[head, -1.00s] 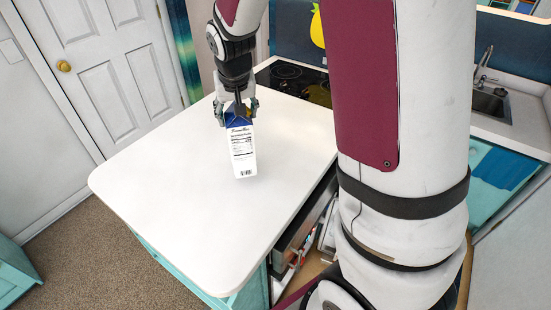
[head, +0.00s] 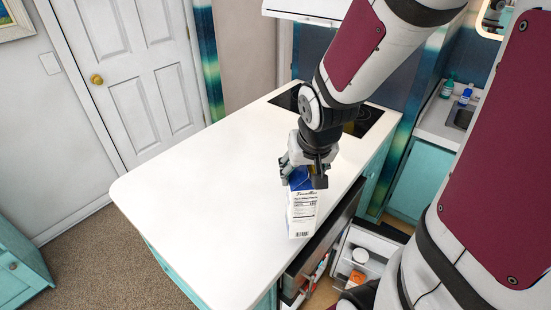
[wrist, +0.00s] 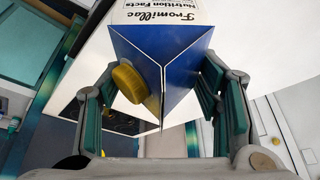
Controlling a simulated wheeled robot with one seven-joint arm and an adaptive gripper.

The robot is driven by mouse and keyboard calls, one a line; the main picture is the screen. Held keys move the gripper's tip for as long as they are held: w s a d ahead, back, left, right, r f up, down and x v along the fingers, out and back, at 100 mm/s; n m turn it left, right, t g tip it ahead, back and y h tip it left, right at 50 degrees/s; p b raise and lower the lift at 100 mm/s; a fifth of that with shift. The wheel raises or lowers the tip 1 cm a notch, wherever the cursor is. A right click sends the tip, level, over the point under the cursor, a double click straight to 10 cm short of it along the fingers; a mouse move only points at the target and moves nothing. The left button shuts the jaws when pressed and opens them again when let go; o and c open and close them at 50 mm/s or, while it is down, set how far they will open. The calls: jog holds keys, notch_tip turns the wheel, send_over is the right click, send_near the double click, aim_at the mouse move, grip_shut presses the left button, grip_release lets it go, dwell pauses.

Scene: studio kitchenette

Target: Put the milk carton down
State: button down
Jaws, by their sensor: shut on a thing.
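The milk carton (head: 302,212) is white with a blue top and a printed label. In the head view it is upright over the right part of the white counter, near its edge. I cannot tell whether its base touches the counter. My gripper (head: 304,178) is shut on the carton's blue top from above. In the wrist view the carton (wrist: 178,45) shows its blue gabled top and a yellow cap, between the two fingers of my gripper (wrist: 160,100). The carton's base is hidden there.
The white counter (head: 200,190) is bare to the left of the carton. A black cooktop (head: 362,118) is at its far end. Below the counter's right edge an open fridge (head: 362,255) shows shelves with items. A sink (head: 460,116) and bottles are at the far right.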

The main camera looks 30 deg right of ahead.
jog(key=w+d+f+b, duration=0.1)
jog(key=w+f, duration=0.1)
jog(key=w, duration=0.5)
jog(key=w+d+f+b, duration=0.2)
jog(key=w, duration=0.5)
jog(key=shift+w+f, duration=0.15)
jog(key=shift+f, duration=0.25)
jog(key=shift+f+b, duration=0.15)
jog(key=shift+b, duration=0.15)
jog(key=c, duration=0.5)
grip_release()
jog(key=shift+a, duration=0.1)
